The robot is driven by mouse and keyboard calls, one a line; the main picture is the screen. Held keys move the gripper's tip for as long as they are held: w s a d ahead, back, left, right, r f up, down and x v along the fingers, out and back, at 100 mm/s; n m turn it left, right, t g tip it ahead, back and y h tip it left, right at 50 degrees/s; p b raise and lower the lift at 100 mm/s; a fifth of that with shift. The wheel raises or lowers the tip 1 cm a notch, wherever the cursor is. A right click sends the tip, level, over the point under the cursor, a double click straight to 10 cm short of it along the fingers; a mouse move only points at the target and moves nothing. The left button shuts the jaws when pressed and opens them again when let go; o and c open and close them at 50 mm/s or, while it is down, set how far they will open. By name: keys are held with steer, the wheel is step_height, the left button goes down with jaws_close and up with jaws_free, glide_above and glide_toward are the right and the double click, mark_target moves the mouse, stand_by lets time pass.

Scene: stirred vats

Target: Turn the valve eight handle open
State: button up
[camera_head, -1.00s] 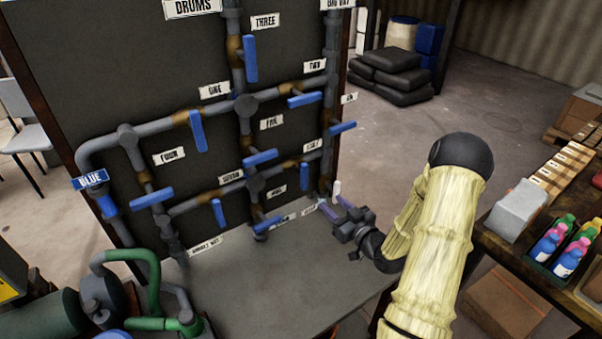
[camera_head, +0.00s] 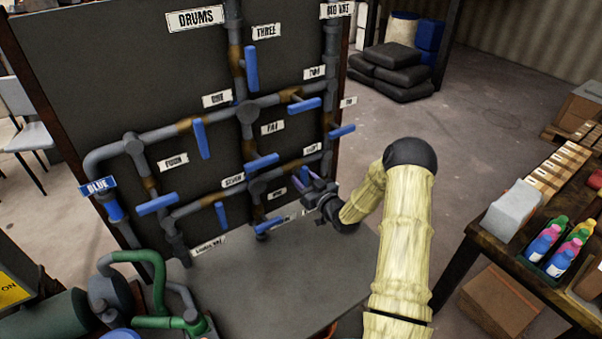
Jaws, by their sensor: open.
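The small white sign that seems to read EIGHT (camera_head: 311,149) is on the dark pipe board, right of the SEVEN sign. A rusty valve body (camera_head: 291,166) sits on the grey pipe just below and left of it. The blue handle of valve eight cannot be made out; my gripper and wrist cover that spot. My gripper (camera_head: 297,184) is open, its purple fingers pointing left toward the board, in front of the pipe below the EIGHT sign. Whether a finger touches the handle, I cannot tell.
Other blue handles are close by: one by the FIVE sign (camera_head: 262,161), one by the SIX sign (camera_head: 341,131), and one low down (camera_head: 268,225). A grey ledge (camera_head: 290,280) lies clear below. A table (camera_head: 480,255) with bottles stands right.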

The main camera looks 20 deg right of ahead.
steer(key=shift+x, duration=1.1)
steer(key=shift+c, duration=0.2)
jaws_close()
